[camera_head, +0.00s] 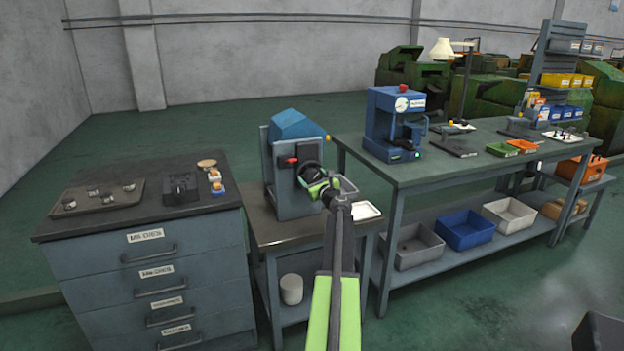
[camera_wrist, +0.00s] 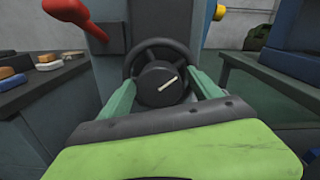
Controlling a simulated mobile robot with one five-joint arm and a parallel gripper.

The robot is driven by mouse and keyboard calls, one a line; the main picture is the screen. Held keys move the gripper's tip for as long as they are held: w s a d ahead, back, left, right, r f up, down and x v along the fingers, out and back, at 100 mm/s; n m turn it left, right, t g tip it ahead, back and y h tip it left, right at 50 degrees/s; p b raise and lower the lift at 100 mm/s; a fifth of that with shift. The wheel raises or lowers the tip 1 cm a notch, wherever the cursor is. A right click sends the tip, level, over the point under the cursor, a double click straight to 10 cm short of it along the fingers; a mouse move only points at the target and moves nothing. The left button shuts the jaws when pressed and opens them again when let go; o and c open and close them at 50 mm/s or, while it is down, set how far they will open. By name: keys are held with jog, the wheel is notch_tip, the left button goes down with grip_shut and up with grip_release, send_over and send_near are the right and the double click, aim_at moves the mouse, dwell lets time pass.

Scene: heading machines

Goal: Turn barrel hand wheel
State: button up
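The black barrel hand wheel (camera_head: 309,172) is on the front of a grey machine with a blue top, on the small middle bench. In the wrist view its rim (camera_wrist: 162,44) stands upright ahead of me. A round black hub with a slanting white mark (camera_wrist: 160,86) is in front of the rim. My gripper (camera_head: 322,187) is at the wheel. In the wrist view its two green fingers (camera_wrist: 162,80) are spread, one on each side of the hub. I see nothing gripped between them, and cannot tell whether they touch the wheel.
A red handle (camera_wrist: 68,12) sticks out at the upper left of the wheel. A drawer cabinet (camera_head: 130,225) stands left, a long workbench (camera_head: 440,170) right. A white tray (camera_head: 366,210) lies on the middle bench, right of my arm.

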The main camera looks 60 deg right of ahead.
jog(key=c, duration=1.2)
jog(key=shift+c, duration=0.2)
jog(key=shift+n, duration=0.3)
jog(key=n, duration=0.9)
jog(key=o, duration=1.4)
